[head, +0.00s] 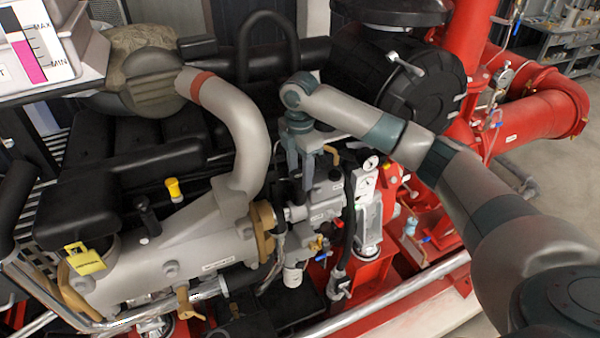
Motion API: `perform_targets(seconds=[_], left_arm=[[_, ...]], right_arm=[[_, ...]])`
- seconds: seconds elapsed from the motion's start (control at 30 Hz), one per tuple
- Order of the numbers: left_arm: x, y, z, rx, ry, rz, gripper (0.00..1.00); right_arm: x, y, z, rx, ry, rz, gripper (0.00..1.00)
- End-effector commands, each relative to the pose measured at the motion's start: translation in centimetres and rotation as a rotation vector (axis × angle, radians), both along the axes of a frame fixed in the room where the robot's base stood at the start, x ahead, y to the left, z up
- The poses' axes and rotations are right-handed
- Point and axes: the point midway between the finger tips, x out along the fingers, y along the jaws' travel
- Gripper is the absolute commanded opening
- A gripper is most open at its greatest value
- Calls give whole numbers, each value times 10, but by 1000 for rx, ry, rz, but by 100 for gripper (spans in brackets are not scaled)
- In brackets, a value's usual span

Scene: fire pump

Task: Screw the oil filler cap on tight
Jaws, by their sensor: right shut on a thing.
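My right gripper (304,176) points down near the middle of the head view, over the grey machinery to the right of the thick grey curved pipe. Its fingers are closed on a small dark thing, which I take to be the oil filler cap; the fingers hide most of it, and I cannot tell whether it touches anything below. A yellow-topped fitting (173,189) and a small black T-shaped fitting (146,213) stand on the engine to the left. My left gripper is not in view.
The grey curved pipe (238,125) rises close to the left of my right gripper. A black round housing (380,85) lies behind my right forearm.

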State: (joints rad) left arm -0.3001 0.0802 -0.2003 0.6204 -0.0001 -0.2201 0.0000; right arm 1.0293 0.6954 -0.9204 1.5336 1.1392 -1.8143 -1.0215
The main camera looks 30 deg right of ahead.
Motion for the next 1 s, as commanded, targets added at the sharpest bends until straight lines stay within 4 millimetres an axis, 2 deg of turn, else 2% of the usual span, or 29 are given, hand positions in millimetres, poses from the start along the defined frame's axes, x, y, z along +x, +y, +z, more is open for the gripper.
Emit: perform_targets(seconds=[0.23, 0.27, 0.4, 0.57, 0.83, 1.0], left_arm=[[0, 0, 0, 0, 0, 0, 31], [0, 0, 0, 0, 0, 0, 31], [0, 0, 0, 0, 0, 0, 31], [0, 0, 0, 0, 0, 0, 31], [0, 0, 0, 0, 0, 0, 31], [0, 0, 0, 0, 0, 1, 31]], right_arm=[[0, 0, 0, 0, 0, 0, 22], [0, 0, 0, 0, 0, 0, 37], [0, 0, 0, 0, 0, 0, 6], [0, 0, 0, 0, 0, -34, 6], [0, 1, 0, 1, -1, -251, 6], [0, 0, 0, 0, -1, -303, 6]])
